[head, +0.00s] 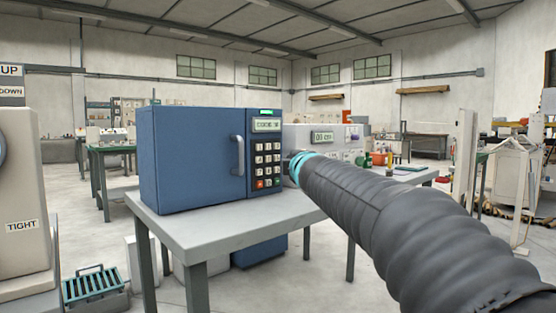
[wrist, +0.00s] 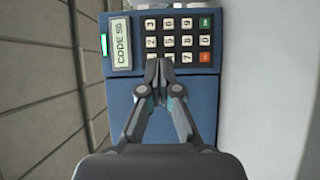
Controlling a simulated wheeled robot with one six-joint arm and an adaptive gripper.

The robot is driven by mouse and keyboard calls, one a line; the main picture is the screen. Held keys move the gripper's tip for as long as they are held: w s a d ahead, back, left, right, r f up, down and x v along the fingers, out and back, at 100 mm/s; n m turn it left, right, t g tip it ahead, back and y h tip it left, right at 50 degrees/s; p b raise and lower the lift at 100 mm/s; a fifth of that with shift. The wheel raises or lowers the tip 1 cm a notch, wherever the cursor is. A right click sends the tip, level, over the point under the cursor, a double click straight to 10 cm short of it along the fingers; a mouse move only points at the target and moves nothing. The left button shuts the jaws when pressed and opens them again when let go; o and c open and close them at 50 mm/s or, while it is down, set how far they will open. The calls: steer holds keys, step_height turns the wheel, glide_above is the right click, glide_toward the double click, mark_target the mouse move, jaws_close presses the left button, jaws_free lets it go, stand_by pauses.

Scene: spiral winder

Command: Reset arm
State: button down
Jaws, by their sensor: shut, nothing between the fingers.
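My gripper (wrist: 160,68) is shut and empty in the wrist view, its two fingertips together over the keypad's edge. Whether they touch a key I cannot tell. The keypad (wrist: 176,40) has pale number keys, a green key and a red key, and appears turned sideways. It is on the front of a blue box (head: 190,155) with a grey handle, standing on a grey table. A lit display (wrist: 120,44) reads CODE, with small characters after it.
The grey table (head: 215,228) carries the blue box and, behind it, a white unit with a display (head: 322,137). A beige machine (head: 25,190) labelled TIGHT stands at the left edge. A green-slatted crate (head: 95,285) is on the floor at lower left.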

steer(key=s+d+f+m+g+h, duration=0.1)
steer(key=s+d+f+m+g, duration=0.1)
steer(key=s+f+m, duration=0.3)
steer(key=s+d+f+m+g+h, duration=0.1)
steer(key=d+f+m+g+h, duration=0.15)
steer(key=f, duration=0.55)
steer(key=s+d+f+m+g+h, duration=0.1)
steer(key=s+d+f+m+g, duration=0.1)
steer(key=s+f+m+g, duration=0.3)
steer(key=s+f+m+g+y+p, duration=0.1)
steer(key=s+f, duration=0.3)
steer(key=s, duration=0.6)
steer(key=s+f+m+g+y+p, duration=0.1)
steer(key=s+f+m, duration=0.2)
steer(key=s, duration=0.8)
steer(key=s+a+f+m+g+y+p, duration=0.1)
steer(key=s+f+m, duration=0.1)
steer(key=s+f, duration=0.4)
steer(key=shift+s+f, duration=0.15)
steer(key=shift+s, duration=2.05)
